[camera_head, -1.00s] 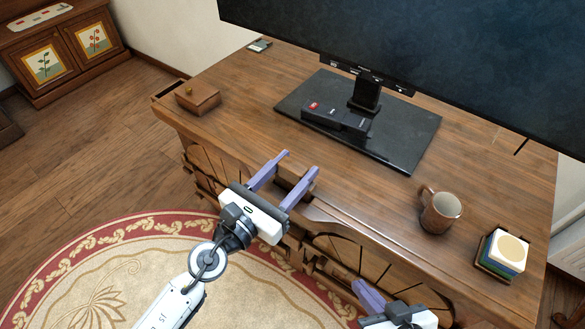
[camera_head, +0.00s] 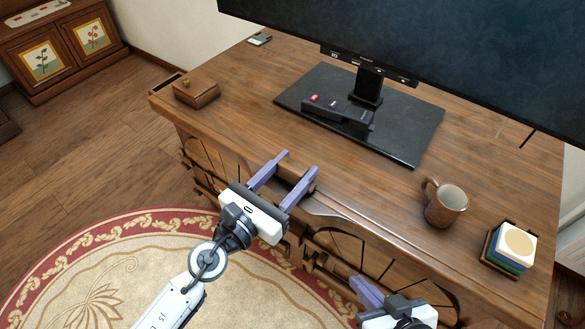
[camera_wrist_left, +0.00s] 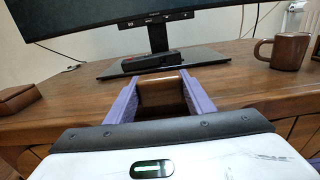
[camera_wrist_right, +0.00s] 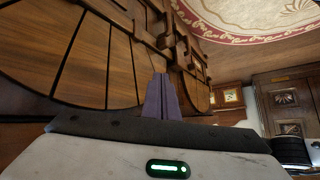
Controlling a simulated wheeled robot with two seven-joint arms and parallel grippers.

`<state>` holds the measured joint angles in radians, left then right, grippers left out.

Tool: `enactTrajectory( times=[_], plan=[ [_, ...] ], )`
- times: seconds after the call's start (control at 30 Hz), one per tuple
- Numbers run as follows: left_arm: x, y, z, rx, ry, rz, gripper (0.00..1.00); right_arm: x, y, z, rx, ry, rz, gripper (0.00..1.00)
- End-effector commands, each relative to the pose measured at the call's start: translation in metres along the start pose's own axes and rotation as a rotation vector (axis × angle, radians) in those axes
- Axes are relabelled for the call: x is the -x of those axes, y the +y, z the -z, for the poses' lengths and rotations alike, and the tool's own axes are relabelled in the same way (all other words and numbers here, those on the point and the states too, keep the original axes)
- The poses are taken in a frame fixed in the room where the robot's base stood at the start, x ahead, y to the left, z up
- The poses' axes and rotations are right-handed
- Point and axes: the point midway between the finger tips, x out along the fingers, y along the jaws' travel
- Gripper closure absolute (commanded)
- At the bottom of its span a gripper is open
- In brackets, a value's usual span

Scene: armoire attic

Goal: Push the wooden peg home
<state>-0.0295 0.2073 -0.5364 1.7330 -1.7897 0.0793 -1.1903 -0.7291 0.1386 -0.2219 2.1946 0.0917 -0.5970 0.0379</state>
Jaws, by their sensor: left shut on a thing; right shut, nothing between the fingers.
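My left gripper (camera_head: 302,161) is at the front edge of the wooden desk (camera_head: 235,110), its two purple fingers on either side of a brown wooden piece (camera_wrist_left: 160,92). It is shut on this piece; I cannot tell whether the piece is the peg. My right gripper (camera_head: 358,282) is low in front of the desk's carved front. Its purple fingers are together and empty, as the right wrist view (camera_wrist_right: 160,88) shows, close to the wooden front panels (camera_wrist_right: 95,60). No separate peg can be made out for certain.
A black monitor stand (camera_head: 410,140) with a dark device (camera_head: 340,112) is at the back of the desk. A small wooden box (camera_head: 196,92) is at the left, a brown mug (camera_head: 445,205) and stacked coasters (camera_head: 511,246) at the right. A round rug (camera_head: 110,260) covers the floor.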

Motion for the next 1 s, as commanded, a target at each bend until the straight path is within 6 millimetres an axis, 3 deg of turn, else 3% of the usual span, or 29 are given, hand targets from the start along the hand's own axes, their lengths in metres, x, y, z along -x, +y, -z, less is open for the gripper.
enactTrajectory(
  times=[0.5, 0.53, 0.63, 1.0],
  plan=[
    [0.0, 0.0, 0.013, 0.0, -0.001, 0.0, 0.78, -0.011, -0.005, -0.011, 0.006, -0.038, 0.022, 1.0],
    [0.0, 0.0, 0.012, 0.0, -0.002, 0.0, 0.48, -0.01, -0.005, -0.01, 0.007, -0.04, 0.023, 1.0],
    [0.0, 0.0, 0.012, 0.0, -0.001, 0.0, 0.32, -0.01, -0.006, -0.008, 0.008, -0.038, 0.024, 1.0],
    [0.004, 0.0, 0.014, 0.0, 0.002, 0.0, 0.3, -0.01, -0.005, -0.005, 0.008, -0.025, 0.022, 1.0]
  ],
)
